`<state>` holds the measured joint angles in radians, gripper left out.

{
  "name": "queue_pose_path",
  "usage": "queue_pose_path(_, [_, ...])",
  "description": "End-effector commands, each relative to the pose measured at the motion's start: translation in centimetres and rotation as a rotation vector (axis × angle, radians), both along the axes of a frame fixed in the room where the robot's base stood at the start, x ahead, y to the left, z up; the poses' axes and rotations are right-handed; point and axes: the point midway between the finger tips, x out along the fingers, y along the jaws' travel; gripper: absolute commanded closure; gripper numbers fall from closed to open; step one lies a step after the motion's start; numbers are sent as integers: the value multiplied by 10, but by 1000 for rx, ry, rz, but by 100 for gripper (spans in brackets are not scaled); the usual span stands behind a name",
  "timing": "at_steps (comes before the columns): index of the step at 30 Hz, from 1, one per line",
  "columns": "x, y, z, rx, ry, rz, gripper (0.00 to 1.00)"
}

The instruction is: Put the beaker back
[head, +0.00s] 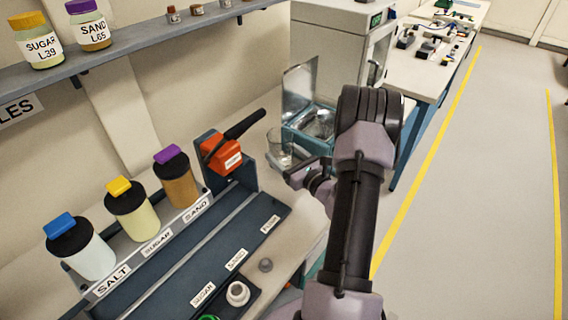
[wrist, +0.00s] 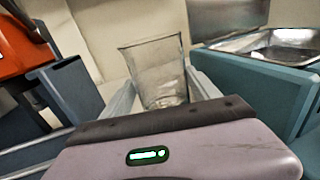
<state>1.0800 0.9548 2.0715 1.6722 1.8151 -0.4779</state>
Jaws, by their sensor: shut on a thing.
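A clear glass beaker (head: 281,150) shows in the head view just beyond my gripper (head: 287,166), between the orange device and the blue-grey unit with the metal pan. In the wrist view the beaker (wrist: 158,72) stands upright between the two pale fingers of my gripper (wrist: 160,98). The gripper is shut on the beaker. The beaker looks empty. Its lower part is hidden behind the gripper body in the wrist view, so I cannot tell whether it touches a surface.
An orange device (head: 221,153) with a black handle stands left of the beaker. A metal pan (head: 318,123) sits on the right. Salt, sugar and sand jars (head: 128,209) stand in a rack at left. A small white cup (head: 238,293) is at the front. The floor at right is clear.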

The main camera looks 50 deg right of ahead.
Motion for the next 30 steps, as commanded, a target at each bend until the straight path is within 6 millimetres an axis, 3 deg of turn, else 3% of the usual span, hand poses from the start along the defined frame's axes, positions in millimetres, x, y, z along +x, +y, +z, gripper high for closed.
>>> queue_pose_path(6, [-1,0,-34,4,1,-1,83])
queue_pose_path(18, [-2,0,-38,2,2,-1,83])
queue_pose_path(19, [-2,0,-37,2,2,-1,24])
queue_pose_path(21, [-2,0,-36,2,2,-1,10])
queue_pose_path(30, [-2,0,-36,2,2,-1,8])
